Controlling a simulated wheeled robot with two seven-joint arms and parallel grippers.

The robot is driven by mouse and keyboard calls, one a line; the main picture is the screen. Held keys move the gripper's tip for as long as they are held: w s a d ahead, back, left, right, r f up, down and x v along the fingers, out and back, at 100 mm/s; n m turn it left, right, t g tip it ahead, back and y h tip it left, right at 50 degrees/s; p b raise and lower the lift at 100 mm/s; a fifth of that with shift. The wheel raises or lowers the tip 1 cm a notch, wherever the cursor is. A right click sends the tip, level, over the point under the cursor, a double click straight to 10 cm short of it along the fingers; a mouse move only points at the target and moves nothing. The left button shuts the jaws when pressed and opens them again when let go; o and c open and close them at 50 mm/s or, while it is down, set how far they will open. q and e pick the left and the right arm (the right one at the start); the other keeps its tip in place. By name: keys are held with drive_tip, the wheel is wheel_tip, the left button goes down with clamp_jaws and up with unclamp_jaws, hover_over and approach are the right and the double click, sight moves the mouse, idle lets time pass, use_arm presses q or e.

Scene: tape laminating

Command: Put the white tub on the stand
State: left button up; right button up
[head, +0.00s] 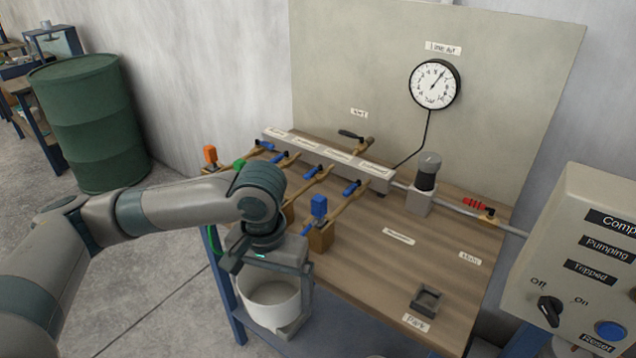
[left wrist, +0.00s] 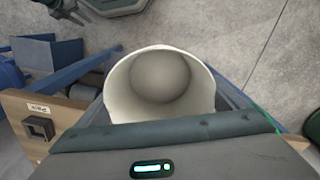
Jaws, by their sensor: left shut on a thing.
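The white tub (head: 264,312) is round, open at the top and looks empty. My left gripper (head: 278,290) is shut on it and holds it roughly upright beside the near left edge of the wooden table. In the left wrist view the tub (left wrist: 120,88) shows mouth-on, with a shaded round bottom inside. A blue flat surface (head: 350,338) lies low beside and behind the tub; I cannot tell whether it is the stand, nor whether the tub touches anything. My right gripper is not in view.
The wooden table (head: 445,255) carries a manifold (head: 325,160), blue-handled valves, a grey-black cylinder (head: 427,172) and a square holder (head: 427,299). A control box (head: 575,255) stands at right, a green drum (head: 92,122) at back left. The table's near right part is mostly clear.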

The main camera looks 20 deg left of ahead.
use_arm(q)
drive_tip(key=s+f, duration=0.4)
drive_tip(key=f, duration=1)
drive_tip(key=shift+s+a, duration=0.1)
